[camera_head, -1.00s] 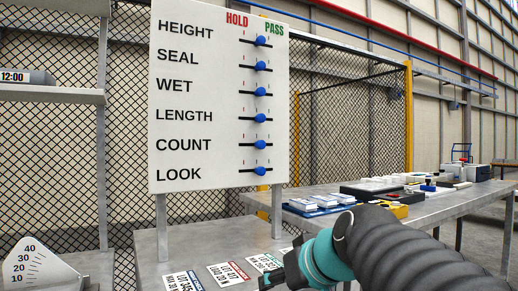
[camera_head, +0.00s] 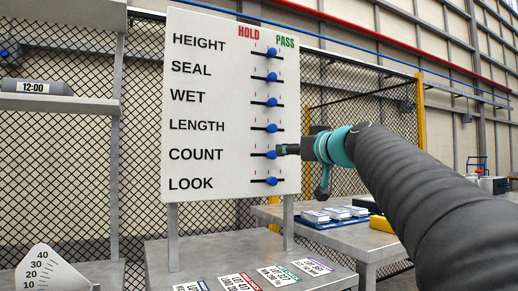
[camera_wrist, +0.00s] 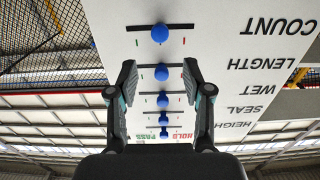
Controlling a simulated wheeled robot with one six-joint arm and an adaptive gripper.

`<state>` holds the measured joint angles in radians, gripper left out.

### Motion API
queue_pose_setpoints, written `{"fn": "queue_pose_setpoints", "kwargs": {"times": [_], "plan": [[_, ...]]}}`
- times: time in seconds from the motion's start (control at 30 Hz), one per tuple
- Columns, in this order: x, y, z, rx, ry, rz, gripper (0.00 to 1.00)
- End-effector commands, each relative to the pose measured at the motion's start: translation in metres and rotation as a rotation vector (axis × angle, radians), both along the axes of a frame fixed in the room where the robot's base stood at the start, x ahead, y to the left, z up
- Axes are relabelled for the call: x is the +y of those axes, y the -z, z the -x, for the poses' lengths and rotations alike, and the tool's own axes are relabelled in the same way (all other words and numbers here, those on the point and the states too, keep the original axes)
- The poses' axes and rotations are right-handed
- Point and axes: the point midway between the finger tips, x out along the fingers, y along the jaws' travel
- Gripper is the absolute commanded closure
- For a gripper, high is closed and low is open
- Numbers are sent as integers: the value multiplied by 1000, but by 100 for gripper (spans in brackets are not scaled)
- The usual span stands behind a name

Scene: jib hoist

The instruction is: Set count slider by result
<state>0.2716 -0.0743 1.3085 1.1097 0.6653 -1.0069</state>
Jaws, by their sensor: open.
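The white board (camera_head: 200,110) carries a column of sliders labelled HEIGHT, SEAL, WET, LENGTH, COUNT and LOOK, with red HOLD at left and green PASS at right. The blue COUNT knob (camera_head: 271,154) sits about mid-track, as do the other knobs. My gripper (camera_head: 281,149) is at the right of the COUNT knob, close to it; contact cannot be told. In the wrist view my gripper (camera_wrist: 158,68) has its fingers spread with nothing held. The COUNT knob (camera_wrist: 159,33) shows between and beyond the fingertips, its track (camera_wrist: 182,26) crossing the view.
Printed lot cards (camera_head: 240,283) lie on the metal table below the board. A dial scale (camera_head: 40,270) stands at lower left, and a 12:00 display (camera_head: 35,87) is on a shelf. White blocks on a blue tray (camera_head: 325,222) stand on the right bench.

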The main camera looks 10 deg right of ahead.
Motion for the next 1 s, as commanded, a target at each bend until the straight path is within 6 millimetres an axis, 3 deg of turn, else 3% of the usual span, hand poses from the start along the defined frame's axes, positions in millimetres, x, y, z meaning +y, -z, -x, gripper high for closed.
{"fn": "queue_pose_setpoints", "kwargs": {"times": [0.2, 0.4, 0.6, 0.9, 1.0], "plan": [[14, -2, -40, 3, -2, 1, 50], [22, -2, -67, 1, -1, 0, 50], [26, 0, -80, 1, 0, 0, 50], [27, 0, -81, 1, 1, 0, 50], [27, 0, -81, 1, 1, 0, 72]]}}
